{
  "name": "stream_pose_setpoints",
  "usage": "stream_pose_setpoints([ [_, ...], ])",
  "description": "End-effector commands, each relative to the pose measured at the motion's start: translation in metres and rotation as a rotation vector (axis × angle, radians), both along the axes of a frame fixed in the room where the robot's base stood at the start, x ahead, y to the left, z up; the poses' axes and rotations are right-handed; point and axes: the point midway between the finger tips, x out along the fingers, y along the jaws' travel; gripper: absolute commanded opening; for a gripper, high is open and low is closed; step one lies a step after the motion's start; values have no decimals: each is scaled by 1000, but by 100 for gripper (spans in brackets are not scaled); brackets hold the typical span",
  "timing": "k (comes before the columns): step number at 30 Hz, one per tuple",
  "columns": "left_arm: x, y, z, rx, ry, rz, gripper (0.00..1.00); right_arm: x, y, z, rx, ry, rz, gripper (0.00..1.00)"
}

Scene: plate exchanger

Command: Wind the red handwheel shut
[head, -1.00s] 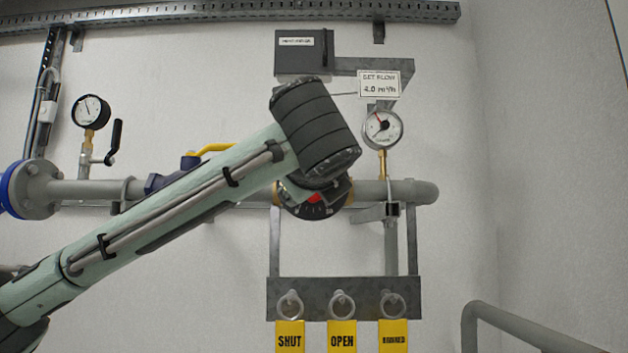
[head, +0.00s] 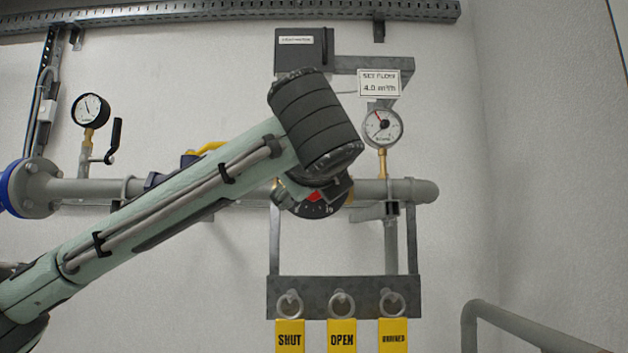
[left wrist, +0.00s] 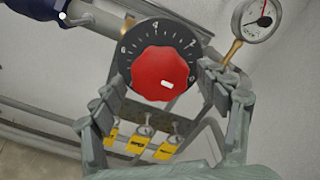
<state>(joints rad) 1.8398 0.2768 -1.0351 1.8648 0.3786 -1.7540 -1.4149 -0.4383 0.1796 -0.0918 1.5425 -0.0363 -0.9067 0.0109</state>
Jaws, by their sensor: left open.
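The red handwheel (left wrist: 162,82) is a scalloped red knob with a white mark, set on a black numbered dial (left wrist: 126,62) on the grey pipe. In the left wrist view its mark points to the lower right. In the head view my left arm covers most of it, and only a bit of red (head: 316,196) and the dial's lower rim (head: 322,210) show. My left gripper (left wrist: 166,116) is open, with its fingers on either side below the wheel in the wrist view. I cannot tell whether a finger touches it. My right gripper is not in view.
A pressure gauge (head: 382,127) stands on the pipe right of the wheel, below a flow sign (head: 379,83). A bracket (head: 340,297) with yellow SHUT, OPEN and a third tag hangs below. A yellow lever (head: 208,148) lies behind my arm. A grey rail (head: 530,327) is at lower right.

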Motion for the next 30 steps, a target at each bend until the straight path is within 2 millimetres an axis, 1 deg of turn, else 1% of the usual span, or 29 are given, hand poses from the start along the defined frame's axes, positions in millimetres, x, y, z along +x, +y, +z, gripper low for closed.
stream_pose_setpoints([
  [12, -90, -1, 1, 3, -4, -5, 75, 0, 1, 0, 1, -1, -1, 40],
  [15, -100, 0, 3, 4, -8, -1, 75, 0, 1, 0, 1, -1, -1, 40],
  [19, -107, 0, 1, 3, -4, -1, 75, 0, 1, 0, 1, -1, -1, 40],
  [30, -110, 0, 0, 1, 0, 0, 75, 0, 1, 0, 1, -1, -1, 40],
])
